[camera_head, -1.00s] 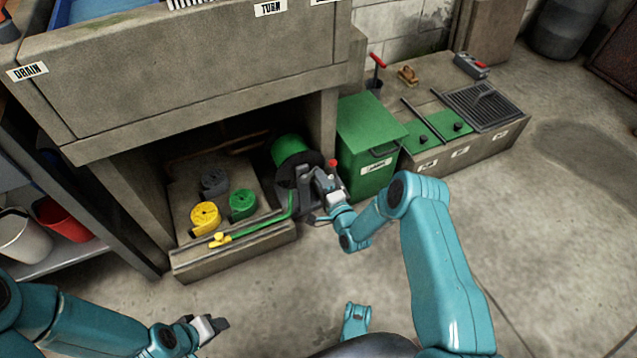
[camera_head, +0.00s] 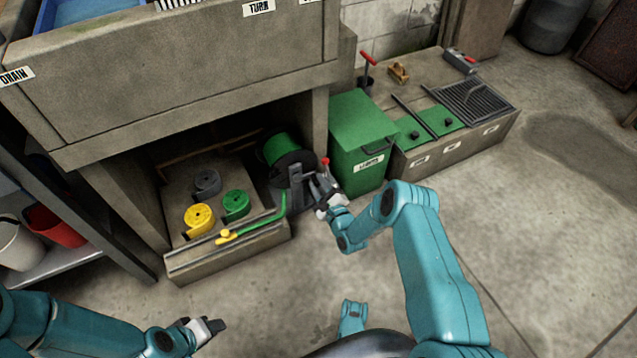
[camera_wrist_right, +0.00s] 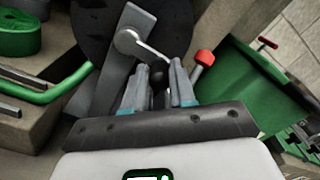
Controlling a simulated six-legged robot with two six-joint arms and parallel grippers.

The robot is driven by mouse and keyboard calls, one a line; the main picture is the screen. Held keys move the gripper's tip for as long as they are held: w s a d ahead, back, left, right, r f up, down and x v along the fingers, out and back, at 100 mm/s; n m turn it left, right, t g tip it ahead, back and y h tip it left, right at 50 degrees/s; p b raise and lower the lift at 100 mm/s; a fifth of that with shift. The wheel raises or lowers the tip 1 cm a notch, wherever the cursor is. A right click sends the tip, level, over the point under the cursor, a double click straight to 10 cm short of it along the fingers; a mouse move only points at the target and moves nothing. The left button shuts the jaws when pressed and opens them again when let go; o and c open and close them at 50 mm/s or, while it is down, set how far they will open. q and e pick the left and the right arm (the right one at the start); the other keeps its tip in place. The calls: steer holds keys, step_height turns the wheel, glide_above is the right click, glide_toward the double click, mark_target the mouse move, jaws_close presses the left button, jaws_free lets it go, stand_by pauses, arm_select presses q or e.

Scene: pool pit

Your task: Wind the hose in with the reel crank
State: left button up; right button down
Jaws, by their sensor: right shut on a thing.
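The hose reel has a green drum (camera_head: 281,149) and dark flanges, and stands under the concrete basin. The green hose (camera_head: 262,224) runs from the reel along the low ledge to a yellow nozzle (camera_head: 225,237). The crank (camera_wrist_right: 126,38) is a grey arm that leads from its hub to between my right gripper's fingers. My right gripper (camera_wrist_right: 160,88) is shut on the crank handle, mostly hidden by the fingers. It also shows beside the reel in the head view (camera_head: 323,188). My left gripper (camera_head: 213,326) is low in the head view, away from the reel; its finger gap is unclear.
A red knob (camera_wrist_right: 204,58) stands just right of my right fingers. A green bin (camera_head: 358,141) is close on the right. Yellow (camera_head: 198,218), green (camera_head: 236,204) and grey (camera_head: 207,184) coils lie on the ledge. The floor in front is open.

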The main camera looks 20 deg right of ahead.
steer(key=shift+f+m, duration=0.2)
steer(key=shift+m, duration=0.4)
steer(key=c, duration=0.9)
jaws_free()
steer(key=shift+f, duration=0.1)
steer(key=shift+s, duration=0.1)
